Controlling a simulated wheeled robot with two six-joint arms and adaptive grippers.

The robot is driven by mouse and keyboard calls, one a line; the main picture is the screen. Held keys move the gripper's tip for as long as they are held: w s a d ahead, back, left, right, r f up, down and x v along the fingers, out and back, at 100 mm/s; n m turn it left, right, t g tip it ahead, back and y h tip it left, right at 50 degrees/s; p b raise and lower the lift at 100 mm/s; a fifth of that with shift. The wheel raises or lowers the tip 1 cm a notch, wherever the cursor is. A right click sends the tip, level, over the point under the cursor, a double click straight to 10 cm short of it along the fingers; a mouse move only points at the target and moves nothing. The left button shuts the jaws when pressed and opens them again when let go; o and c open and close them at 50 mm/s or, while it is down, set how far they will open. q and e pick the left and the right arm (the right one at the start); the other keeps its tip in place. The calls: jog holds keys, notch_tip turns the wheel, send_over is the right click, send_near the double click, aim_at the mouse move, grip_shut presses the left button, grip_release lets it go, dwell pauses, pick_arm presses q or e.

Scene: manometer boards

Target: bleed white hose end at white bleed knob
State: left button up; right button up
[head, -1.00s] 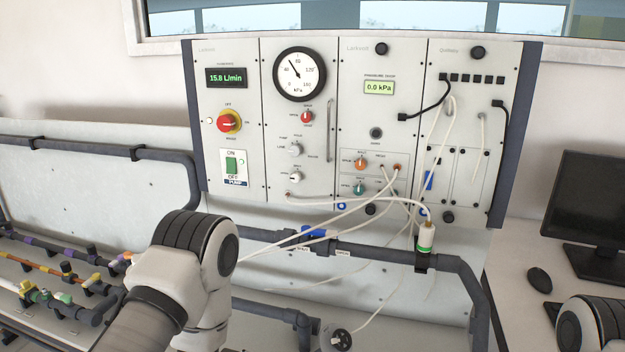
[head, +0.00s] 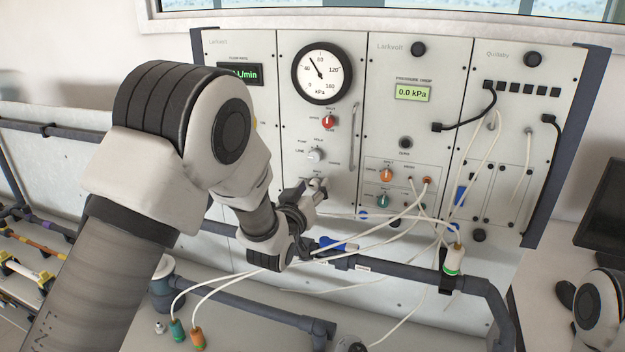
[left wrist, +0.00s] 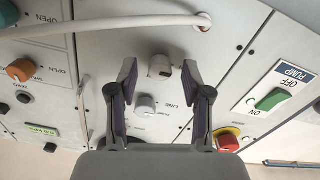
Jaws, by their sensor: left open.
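The white bleed knob (left wrist: 160,66) is on the grey panel, in the left wrist view, between my left gripper's fingertips. My left gripper (left wrist: 158,72) is open, with one finger on each side of the knob; I cannot tell whether they touch it. In the head view my left gripper (head: 314,189) is at the panel's lower part, below the gauge, and partly hides this knob. A white hose (left wrist: 120,21) ends at a port beyond the knob in the wrist view. In the head view that port is hidden behind my gripper. My right gripper is out of view.
A second white selector knob (left wrist: 147,105) is close by. The red knob (head: 328,121) and gauge (head: 322,73) are above. Several white hoses (head: 395,222) cross in front of the panel to the right. A dark pipe (head: 410,275) runs below.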

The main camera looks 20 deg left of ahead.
pick_arm(q)
jog(key=shift+w, duration=0.4)
jog(key=shift+s, duration=0.1)
jog(key=shift+c, duration=1)
grip_shut()
